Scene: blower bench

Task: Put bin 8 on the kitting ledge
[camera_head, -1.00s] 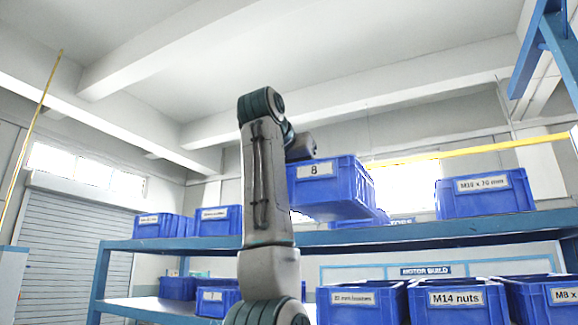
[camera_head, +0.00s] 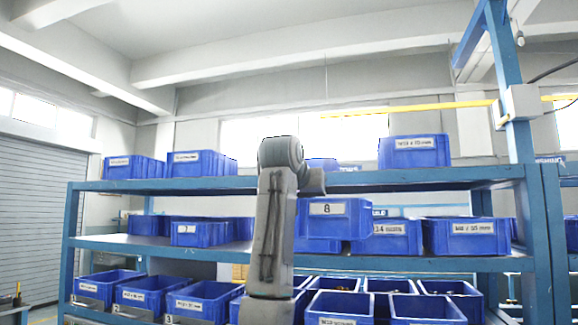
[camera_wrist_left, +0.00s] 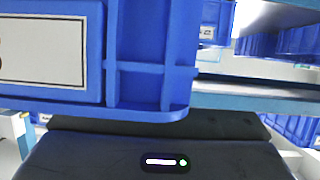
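Bin 8 (camera_head: 346,221) is a blue plastic bin with a white label reading 8. In the head view it hangs just right of my left arm, below the upper shelf beam and in front of the middle-shelf bins. In the left wrist view the bin (camera_wrist_left: 150,60) fills the upper left, close above my dark left gripper (camera_wrist_left: 155,135). The bin is off any shelf and carried by this gripper; the fingertips are hidden. My right gripper is not in view. I cannot tell any surface as the kitting ledge.
A blue rack with an upper shelf (camera_head: 440,177) and a middle shelf (camera_head: 440,264) holds several labelled blue bins. More bins stand in the bottom row, including a front-left one (camera_head: 150,292). A blue post (camera_head: 525,200) stands at the right. Open floor shows at far left.

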